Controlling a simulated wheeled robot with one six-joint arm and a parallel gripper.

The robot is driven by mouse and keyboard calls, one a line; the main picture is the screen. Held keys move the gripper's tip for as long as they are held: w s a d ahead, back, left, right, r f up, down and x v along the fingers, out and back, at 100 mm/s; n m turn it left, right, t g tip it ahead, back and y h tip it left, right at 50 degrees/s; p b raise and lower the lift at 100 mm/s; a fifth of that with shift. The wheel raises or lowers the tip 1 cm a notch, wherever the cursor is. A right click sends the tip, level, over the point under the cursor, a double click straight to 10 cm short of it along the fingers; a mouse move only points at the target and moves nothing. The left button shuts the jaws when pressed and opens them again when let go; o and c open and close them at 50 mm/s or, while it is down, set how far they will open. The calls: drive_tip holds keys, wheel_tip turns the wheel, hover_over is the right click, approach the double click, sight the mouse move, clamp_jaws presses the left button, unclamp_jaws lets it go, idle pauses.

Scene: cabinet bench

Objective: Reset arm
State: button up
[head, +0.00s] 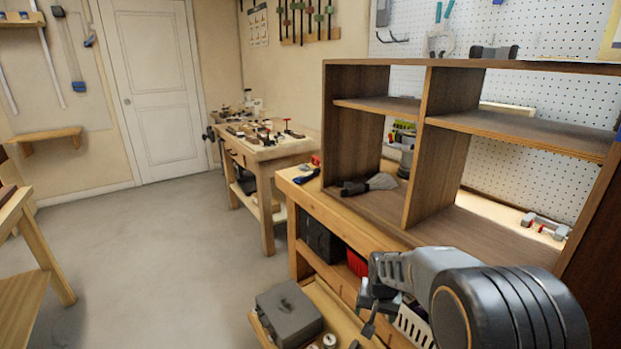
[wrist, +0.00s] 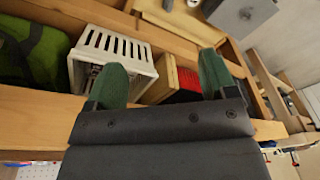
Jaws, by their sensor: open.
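My arm (head: 510,305) shows at the lower right of the head view, in front of the workbench. My gripper (head: 368,318) is beside the bench's front edge, above the lower shelf, and its tips are hard to make out there. In the wrist view my gripper (wrist: 160,82) has two green fingers spread well apart, with nothing held between them. Behind the fingers are a white slotted basket (wrist: 118,48) and a red container (wrist: 186,84) on the lower shelf.
A wooden open cabinet (head: 440,140) stands on the workbench (head: 310,195), with a dark brush-like tool (head: 370,184) in its lower left compartment. A grey case (head: 288,312) sits on the low shelf. Another bench (head: 262,150) stands farther back. The floor (head: 160,270) at left is clear.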

drive_tip(key=s+r+n+t+p, duration=0.1)
drive_tip(key=s+r+p, duration=0.5)
drive_tip(key=r, duration=0.7)
drive_tip(key=s+r+n+p, duration=0.2)
drive_tip(key=s+r+p, duration=0.5)
drive_tip(key=s+r, duration=0.4)
wheel_tip(320, 180, up, 3)
drive_tip(key=shift+s+a+f+t, duration=0.15)
drive_tip(key=shift+s+t, duration=0.1)
drive_tip(key=shift+t, duration=0.15)
drive_tip(key=shift+c, duration=0.4)
